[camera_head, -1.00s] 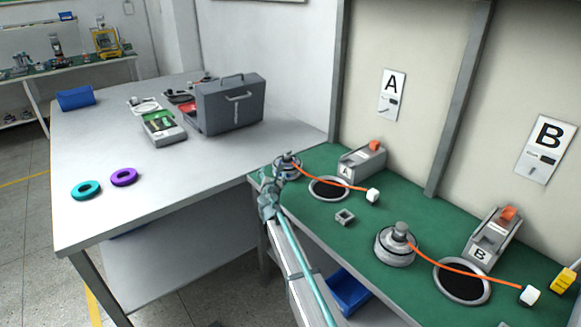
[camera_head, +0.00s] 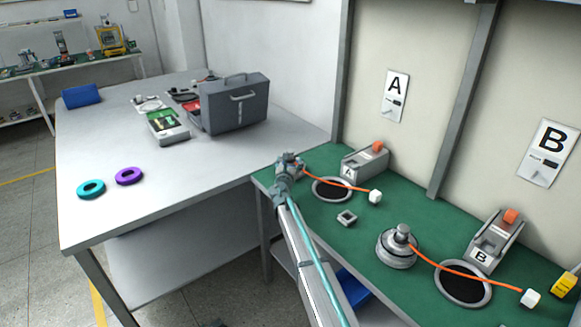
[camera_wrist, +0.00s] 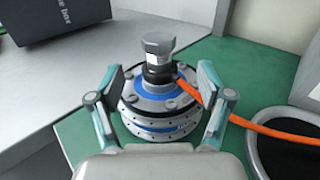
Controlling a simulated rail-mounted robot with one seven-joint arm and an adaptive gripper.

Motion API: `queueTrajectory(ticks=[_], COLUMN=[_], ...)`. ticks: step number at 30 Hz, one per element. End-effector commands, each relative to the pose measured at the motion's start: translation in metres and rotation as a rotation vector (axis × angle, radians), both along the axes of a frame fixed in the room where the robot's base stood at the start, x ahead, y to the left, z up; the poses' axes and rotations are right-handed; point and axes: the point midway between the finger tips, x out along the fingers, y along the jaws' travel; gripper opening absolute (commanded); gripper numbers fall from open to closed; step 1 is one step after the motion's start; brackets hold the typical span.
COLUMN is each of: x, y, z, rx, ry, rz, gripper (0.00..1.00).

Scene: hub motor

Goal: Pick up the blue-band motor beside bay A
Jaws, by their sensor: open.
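The blue-band motor (camera_wrist: 157,112) stands upright on the green bench in the wrist view, with a blue ring, a grey shaft on top and an orange cable at its side. My gripper (camera_wrist: 158,95) is open, with one finger on each side of the motor; I cannot tell whether either touches it. In the head view my gripper (camera_head: 287,166) hides nearly all of this motor. Bay A (camera_head: 363,165) is a grey stand marked A, just right of the gripper. The orange cable (camera_head: 335,184) ends in a white plug (camera_head: 375,196).
A dark round opening (camera_head: 332,190) lies beside bay A, and a small grey square part (camera_head: 347,218) is in front of it. Another motor (camera_head: 397,250) stands near bay B (camera_head: 493,243). A grey case (camera_head: 233,105) and two rings (camera_head: 129,176) are on the left table.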

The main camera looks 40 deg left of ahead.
Motion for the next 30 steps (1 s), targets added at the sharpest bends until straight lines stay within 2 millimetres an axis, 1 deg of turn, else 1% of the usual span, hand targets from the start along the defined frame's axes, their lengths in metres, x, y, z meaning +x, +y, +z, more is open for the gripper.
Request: queueTrajectory(ticks=[10,13,19,26,27,29,30], x=[0.036,0.040,0.040,0.039,0.039,0.039,0.039], y=[0.026,0.028,0.028,0.028,0.028,0.027,0.027], z=[-0.001,-0.002,-0.003,-0.003,-0.003,-0.003,-0.003], rx=[-0.001,0.000,0.000,0.000,0.000,0.000,0.000], ry=[0.001,0.000,0.000,0.000,0.000,0.000,0.000], rz=[0.000,0.000,0.000,0.000,0.000,0.000,0.000], gripper=[0.78,0.78,0.78,0.40,0.33,0.23,0.17])
